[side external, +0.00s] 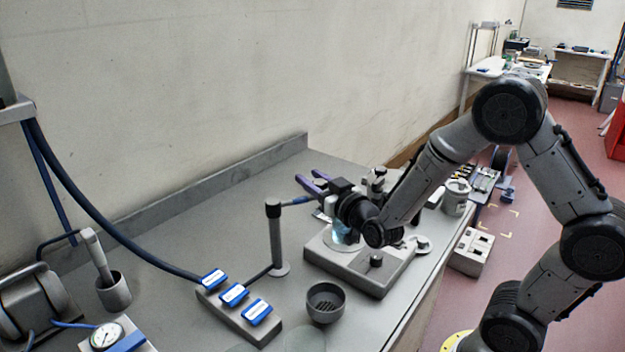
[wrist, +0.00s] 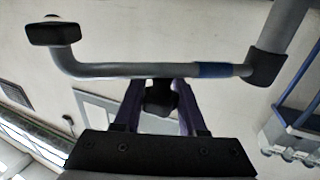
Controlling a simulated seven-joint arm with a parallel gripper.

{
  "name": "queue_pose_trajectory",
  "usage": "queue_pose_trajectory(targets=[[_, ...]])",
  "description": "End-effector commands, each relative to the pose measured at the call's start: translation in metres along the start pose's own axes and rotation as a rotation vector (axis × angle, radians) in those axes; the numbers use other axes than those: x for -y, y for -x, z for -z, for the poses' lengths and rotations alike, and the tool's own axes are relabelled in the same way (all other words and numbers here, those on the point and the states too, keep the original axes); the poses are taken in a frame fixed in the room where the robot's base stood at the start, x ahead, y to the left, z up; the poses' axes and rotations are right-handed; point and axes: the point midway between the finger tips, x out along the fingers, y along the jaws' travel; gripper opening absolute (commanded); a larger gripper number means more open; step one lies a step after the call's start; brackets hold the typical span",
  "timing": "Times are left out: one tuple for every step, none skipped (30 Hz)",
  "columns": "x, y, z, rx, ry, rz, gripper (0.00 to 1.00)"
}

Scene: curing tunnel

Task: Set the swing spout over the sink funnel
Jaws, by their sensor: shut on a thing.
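The swing spout (side external: 297,200) is a grey tube with a blue band, running from a black collar on an upright grey post (side external: 275,242). It points right, toward the grey-based apparatus. My gripper (side external: 308,181) has purple fingers. In the wrist view, my gripper (wrist: 158,90) is shut on a black knob (wrist: 160,98) on the spout tube (wrist: 130,70); the tube's bent end carries a black block (wrist: 52,33). The spout's far end is hidden by my gripper in the side view. The sink funnel (side external: 325,302), a grey bowl with a perforated bottom, sits in front of the post, apart from the spout.
The grey-based apparatus (side external: 345,268) stands under my wrist. A block with blue labels (side external: 238,312) lies left of the funnel, with a blue hose (side external: 110,232) behind. A mortar (side external: 114,292) and gauge (side external: 106,336) stand far left. The back bench (side external: 190,235) is mostly clear.

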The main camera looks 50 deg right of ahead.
Motion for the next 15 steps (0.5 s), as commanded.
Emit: queue_pose_trajectory(targets=[[0.0,0.0001,0.0,0.0,0.0,0.0,0.04],[0.0,0.0001,0.0,0.0,0.0,0.0,0.0],[0.0,0.0002,0.0,0.0,0.0,0.0,0.0],[0.0,0.0002,0.0,0.0,0.0,0.0,0.0],[0.0,0.0002,0.0,0.0,0.0,0.0,0.0],[0.0,0.0002,0.0,0.0,0.0,0.0,0.0],[0.0,0.0002,0.0,0.0,0.0,0.0,0.0],[0.0,0.0002,0.0,0.0,0.0,0.0,0.0],[0.0,0.0002,0.0,0.0,0.0,0.0,0.0],[0.0,0.0002,0.0,0.0,0.0,0.0,0.0],[0.0,0.0002,0.0,0.0,0.0,0.0,0.0],[0.0,0.0002,0.0,0.0,0.0,0.0,0.0],[0.0,0.0002,0.0,0.0,0.0,0.0,0.0],[0.0,0.0002,0.0,0.0,0.0,0.0,0.0],[0.0,0.0002,0.0,0.0,0.0,0.0,0.0]])
